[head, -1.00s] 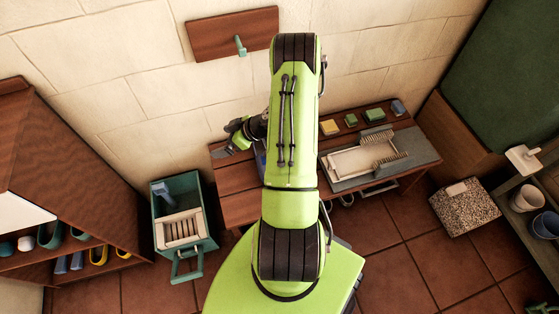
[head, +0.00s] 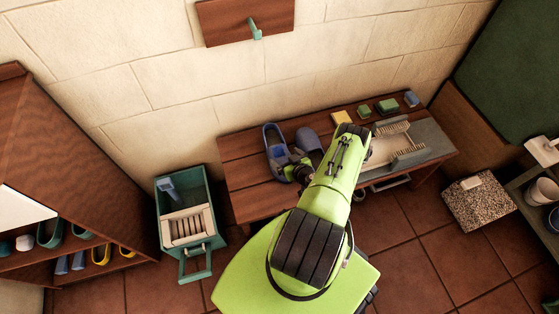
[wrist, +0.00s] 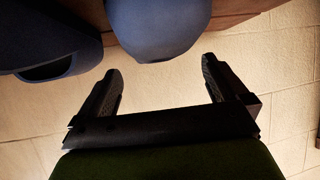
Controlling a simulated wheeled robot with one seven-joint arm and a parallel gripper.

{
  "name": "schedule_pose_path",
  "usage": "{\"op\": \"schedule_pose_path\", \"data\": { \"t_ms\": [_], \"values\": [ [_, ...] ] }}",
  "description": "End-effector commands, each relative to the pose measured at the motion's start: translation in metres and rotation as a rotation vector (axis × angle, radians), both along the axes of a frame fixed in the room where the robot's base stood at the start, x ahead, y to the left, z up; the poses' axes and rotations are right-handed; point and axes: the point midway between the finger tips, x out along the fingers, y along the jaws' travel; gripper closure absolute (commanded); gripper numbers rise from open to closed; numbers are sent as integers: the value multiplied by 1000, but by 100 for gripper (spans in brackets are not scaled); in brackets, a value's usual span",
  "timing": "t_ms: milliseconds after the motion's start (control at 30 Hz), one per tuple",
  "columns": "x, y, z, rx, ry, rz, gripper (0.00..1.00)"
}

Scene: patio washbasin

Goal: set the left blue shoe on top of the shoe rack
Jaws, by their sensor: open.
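A pair of blue shoes lies side by side on the wooden bench (head: 240,180) in the head view. The left blue shoe (head: 270,138) is long with a dark opening; the right blue shoe (head: 308,138) is partly hidden by my arm. My gripper (head: 290,166) is open and empty, low over the bench at the near end of the shoes. In the wrist view my open gripper (wrist: 162,80) has one rounded blue shoe end beyond its fingers and another shoe at upper left; I cannot tell which is which. The brown wooden shoe rack (head: 85,150) stands at far left.
Several shoes fill the rack's lower shelves. A green bin (head: 160,225) holding a slatted crate stands between rack and bench. A wall board with a hook (head: 255,30) hangs above.

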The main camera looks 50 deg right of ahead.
Motion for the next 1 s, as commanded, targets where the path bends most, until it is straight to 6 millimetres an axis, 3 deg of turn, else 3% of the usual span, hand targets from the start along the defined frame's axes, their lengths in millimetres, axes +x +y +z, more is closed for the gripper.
{"op": "schedule_pose_path", "data": {
  "t_ms": [400,633,900,967,1000],
  "values": [
    [49,-18,-29,-2,0,1,0],
    [51,-19,-27,1,0,0,0],
    [51,-18,-27,2,1,0,41],
    [51,-18,-27,2,-2,0,51],
    [51,-18,-27,2,-1,0,51]
  ]
}}
